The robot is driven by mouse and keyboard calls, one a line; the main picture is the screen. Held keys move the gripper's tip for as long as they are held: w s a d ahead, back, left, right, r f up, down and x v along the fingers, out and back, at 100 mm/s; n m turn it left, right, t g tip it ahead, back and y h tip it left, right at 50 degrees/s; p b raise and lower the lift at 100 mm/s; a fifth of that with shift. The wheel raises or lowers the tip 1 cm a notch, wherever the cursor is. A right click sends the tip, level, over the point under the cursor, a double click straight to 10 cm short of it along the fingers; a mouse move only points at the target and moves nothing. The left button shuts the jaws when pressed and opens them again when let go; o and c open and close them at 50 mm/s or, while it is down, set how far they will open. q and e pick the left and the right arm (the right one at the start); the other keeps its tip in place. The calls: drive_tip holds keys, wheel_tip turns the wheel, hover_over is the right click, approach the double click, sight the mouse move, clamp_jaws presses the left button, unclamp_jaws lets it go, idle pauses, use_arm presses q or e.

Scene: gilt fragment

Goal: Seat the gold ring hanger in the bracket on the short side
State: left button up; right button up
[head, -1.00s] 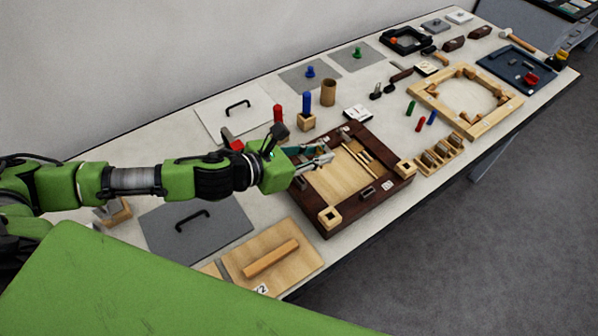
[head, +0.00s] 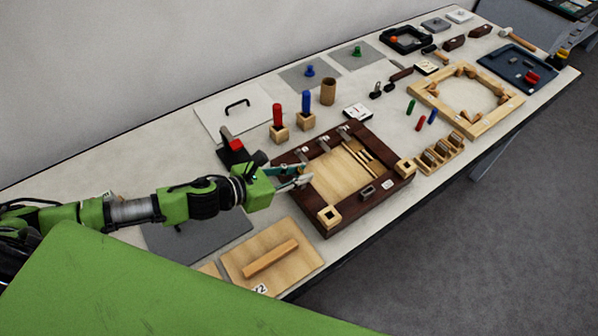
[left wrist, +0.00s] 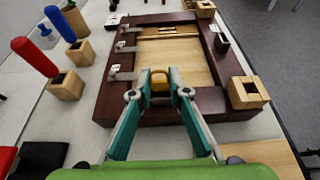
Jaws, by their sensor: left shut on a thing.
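The gold ring hanger (left wrist: 160,77) is between the fingertips of my left gripper (left wrist: 160,88), which is shut on it. In the head view my left gripper (head: 304,179) is over the left side of the dark wooden frame (head: 310,212); the hanger is too small to make out there. In the left wrist view the dark frame (left wrist: 112,100) lies below, its near side partly hidden by the fingers. Silver brackets (left wrist: 120,72) line its left side. I cannot make out a bracket on the near side or whether the hanger touches anything. My right gripper is not in view.
A board with a wooden bar (head: 270,258) lies in front. A red and black object (head: 233,148) is near my arm.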

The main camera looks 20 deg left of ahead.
use_arm(q)
drive_tip(key=o, duration=0.9)
drive_tip(key=b+v, duration=0.4)
drive_tip(key=v, duration=0.8)
idle(0.6)
